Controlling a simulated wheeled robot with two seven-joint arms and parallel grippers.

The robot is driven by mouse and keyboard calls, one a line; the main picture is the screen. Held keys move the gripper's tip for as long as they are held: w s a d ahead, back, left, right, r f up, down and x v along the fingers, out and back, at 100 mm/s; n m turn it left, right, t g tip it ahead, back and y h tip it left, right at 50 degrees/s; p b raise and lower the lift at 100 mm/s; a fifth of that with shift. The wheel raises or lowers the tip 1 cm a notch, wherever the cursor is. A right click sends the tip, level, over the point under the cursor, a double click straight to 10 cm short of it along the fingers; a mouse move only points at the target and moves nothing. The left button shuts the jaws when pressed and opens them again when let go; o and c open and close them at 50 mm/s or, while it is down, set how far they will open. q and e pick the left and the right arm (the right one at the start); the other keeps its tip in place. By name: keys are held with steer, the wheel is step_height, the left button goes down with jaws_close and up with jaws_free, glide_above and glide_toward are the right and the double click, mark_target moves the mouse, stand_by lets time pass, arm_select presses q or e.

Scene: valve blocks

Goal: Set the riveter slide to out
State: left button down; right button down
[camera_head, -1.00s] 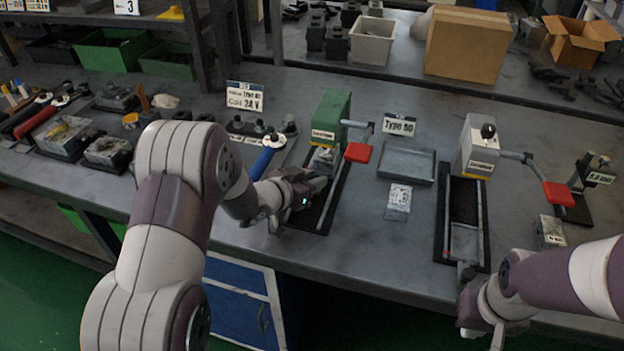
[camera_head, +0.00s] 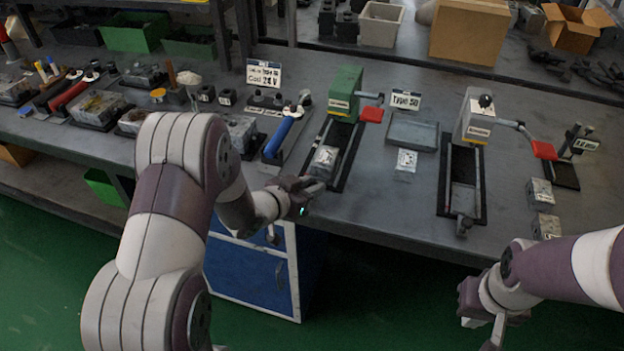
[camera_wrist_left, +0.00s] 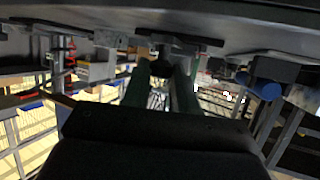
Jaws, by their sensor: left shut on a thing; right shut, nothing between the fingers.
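A green press (camera_head: 345,92) with a red-tipped lever stands on a dark base with a long rail; its label is too small to read. A metal slide block (camera_head: 325,160) sits at the front end of that rail, clear of the press head. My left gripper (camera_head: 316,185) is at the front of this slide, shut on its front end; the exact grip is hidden. In the left wrist view the fingers (camera_wrist_left: 162,85) reach up to a dark part. My right gripper (camera_head: 494,334) is shut and empty, in front of the bench at the lower right.
A grey press (camera_head: 476,118) with a red-tipped lever (camera_head: 543,150) stands to the right with its own rail (camera_head: 463,175). A shallow grey tray (camera_head: 411,133) and a metal plate (camera_head: 405,163) lie between the presses. A blue-handled tool (camera_head: 280,136) is left of the green press.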

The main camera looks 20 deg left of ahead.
arm_select(q)
steer(key=shift+s, duration=0.2)
steer(key=shift+f, duration=0.1)
steer(key=shift+s+f, duration=0.1)
steer(key=c, duration=0.9)
jaws_free()
steer(key=shift+c, duration=0.2)
steer(key=shift+s+r, duration=0.15)
steer(key=shift+r, duration=0.05)
